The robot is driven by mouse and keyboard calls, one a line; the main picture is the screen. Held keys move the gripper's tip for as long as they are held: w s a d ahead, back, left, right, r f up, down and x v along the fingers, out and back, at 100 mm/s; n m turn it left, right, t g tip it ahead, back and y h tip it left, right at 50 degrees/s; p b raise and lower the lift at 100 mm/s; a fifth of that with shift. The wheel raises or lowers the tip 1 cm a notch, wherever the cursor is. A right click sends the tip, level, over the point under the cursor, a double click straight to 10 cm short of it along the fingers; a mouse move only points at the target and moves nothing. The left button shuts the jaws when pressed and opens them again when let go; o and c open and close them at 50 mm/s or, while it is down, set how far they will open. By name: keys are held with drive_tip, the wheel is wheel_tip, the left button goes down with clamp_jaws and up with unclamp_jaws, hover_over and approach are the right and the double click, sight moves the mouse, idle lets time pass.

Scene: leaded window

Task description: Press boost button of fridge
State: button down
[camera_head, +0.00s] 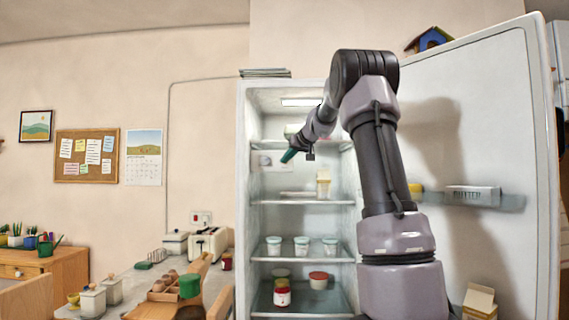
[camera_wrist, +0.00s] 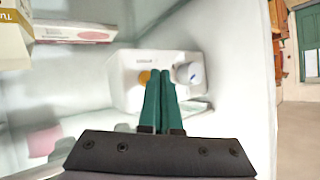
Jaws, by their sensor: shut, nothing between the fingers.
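The fridge (camera_head: 243,200) stands open in the head view, its door swung to the right. In the wrist view a white control panel (camera_wrist: 122,92) inside the fridge carries an orange round button (camera_wrist: 144,77) with small dark lettering above it and a pale blue-white knob (camera_wrist: 188,73). The lettering is too small to read. My gripper (camera_wrist: 164,73) is shut and empty, its green fingers pointing at the panel, with the tips between button and knob and partly overlapping the button's right edge. I cannot tell whether they touch. In the head view my gripper (camera_head: 288,156) is inside the upper compartment.
Glass shelves (camera_head: 302,202) below hold several tubs and jars. The open door (camera_head: 500,110) stands right of my arm.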

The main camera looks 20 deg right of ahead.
drive_tip(key=shift+w, duration=0.1)
idle(0.5)
drive_tip(key=shift+w+d, duration=0.15)
drive_tip(key=shift+w, duration=0.3)
idle(0.4)
drive_tip(key=shift+s+a, duration=0.2)
drive_tip(key=shift+s, duration=0.35)
drive_tip(key=shift+s, duration=0.1)
drive_tip(key=shift+s+a, duration=0.4)
drive_tip(key=shift+s, duration=0.5)
drive_tip(key=shift+s+a, duration=0.35)
drive_tip(key=shift+s, duration=0.5)
drive_tip(key=shift+s+a, duration=0.4)
drive_tip(key=shift+s, duration=0.5)
